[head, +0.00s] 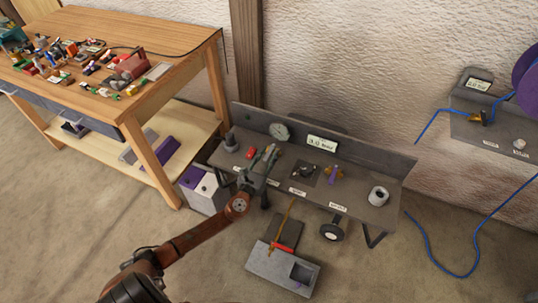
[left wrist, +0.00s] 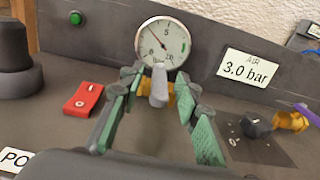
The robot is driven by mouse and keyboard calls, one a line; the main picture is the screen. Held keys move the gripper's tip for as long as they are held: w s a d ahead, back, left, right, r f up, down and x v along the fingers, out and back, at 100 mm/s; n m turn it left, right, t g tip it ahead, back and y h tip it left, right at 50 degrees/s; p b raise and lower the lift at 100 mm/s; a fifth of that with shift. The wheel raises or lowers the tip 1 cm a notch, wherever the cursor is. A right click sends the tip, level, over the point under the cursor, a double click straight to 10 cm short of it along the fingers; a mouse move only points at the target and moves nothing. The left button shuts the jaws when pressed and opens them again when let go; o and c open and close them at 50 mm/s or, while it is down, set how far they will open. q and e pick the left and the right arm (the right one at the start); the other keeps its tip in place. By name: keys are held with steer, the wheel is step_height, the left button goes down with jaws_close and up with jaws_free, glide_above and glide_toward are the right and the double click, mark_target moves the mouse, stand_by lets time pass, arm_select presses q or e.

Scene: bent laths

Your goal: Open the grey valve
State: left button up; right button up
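The grey valve (left wrist: 158,88) shows in the left wrist view as a grey lever on a brass body, just below a round pressure gauge (left wrist: 162,40). My left gripper (left wrist: 159,84) is open, with its green-padded fingers on either side of the grey lever and a gap to each. In the head view my left gripper (head: 264,158) reaches over the bench in front of the gauge (head: 279,131) and mostly hides the grey valve. My right gripper is not in view.
A red switch box (left wrist: 83,98) lies left of the fingers. Right of them are a black knob (left wrist: 257,125) and a brass valve with a purple lever (head: 333,174). The grey bench (head: 395,212) also bears a white roll (head: 378,195). A cluttered wooden table (head: 180,45) stands left.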

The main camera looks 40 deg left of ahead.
arm_select(q)
jaws_close()
stand_by(0.4)
stand_by(0.4)
